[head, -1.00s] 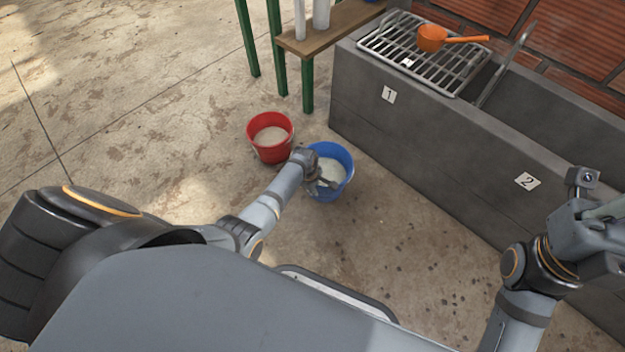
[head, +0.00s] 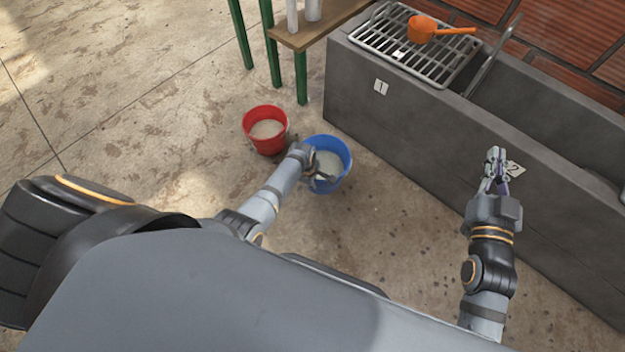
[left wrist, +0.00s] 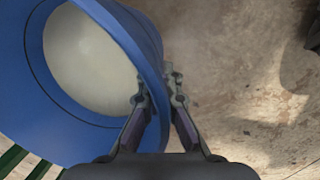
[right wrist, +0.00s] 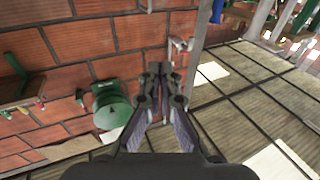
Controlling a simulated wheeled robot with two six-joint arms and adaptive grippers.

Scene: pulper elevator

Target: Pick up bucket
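A blue bucket (head: 341,180) with pale contents stands on the floor beside the grey block trough. My left gripper (head: 318,180) is at its near left rim. In the left wrist view the bucket (left wrist: 150,38) is large at the left, and my left gripper (left wrist: 158,88) is shut on its rim, one finger inside and one outside. A red bucket (head: 265,142), also with pale contents, stands just left of the blue one. My right gripper (head: 495,165) is empty, with its fingertips together, in front of the trough wall; it also shows in the right wrist view (right wrist: 160,72).
The grey trough (head: 420,125) with a metal rack (head: 385,42) and an orange scoop (head: 422,30) runs along the right. A wooden table (head: 335,22) with green legs stands behind the buckets. The floor at left is clear.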

